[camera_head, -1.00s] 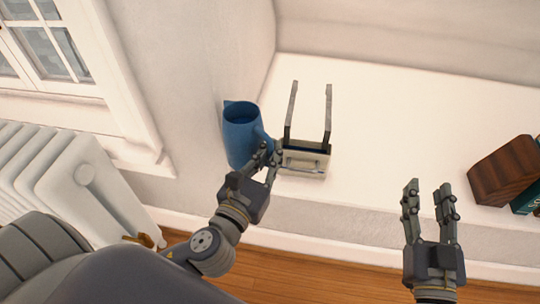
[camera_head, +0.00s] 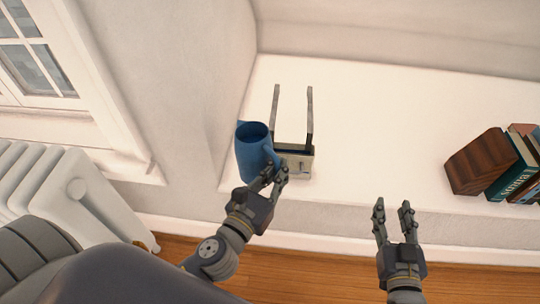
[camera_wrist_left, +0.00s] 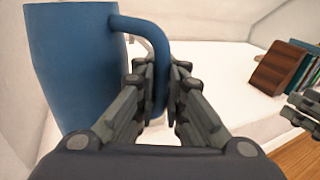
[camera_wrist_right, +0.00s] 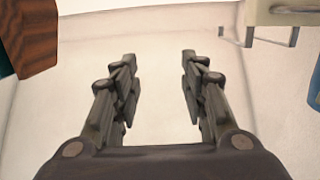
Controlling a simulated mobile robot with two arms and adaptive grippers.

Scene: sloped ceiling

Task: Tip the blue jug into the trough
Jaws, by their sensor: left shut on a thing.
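The blue jug (camera_head: 252,152) is upright beside the left side of the trough, near the front edge of the white ledge. My left gripper (camera_head: 275,174) is shut on the jug's handle; the left wrist view shows the fingers on both sides of the handle (camera_wrist_left: 160,75). My right gripper (camera_head: 393,207) is open and empty, in front of the ledge. I cannot tell what the jug holds.
A wooden block (camera_head: 475,163) and several books (camera_head: 517,170) stand on the ledge at the right. The white ledge (camera_head: 380,130) is clear between them and the trough. A white radiator (camera_head: 60,195) and a window (camera_head: 40,55) are at the left.

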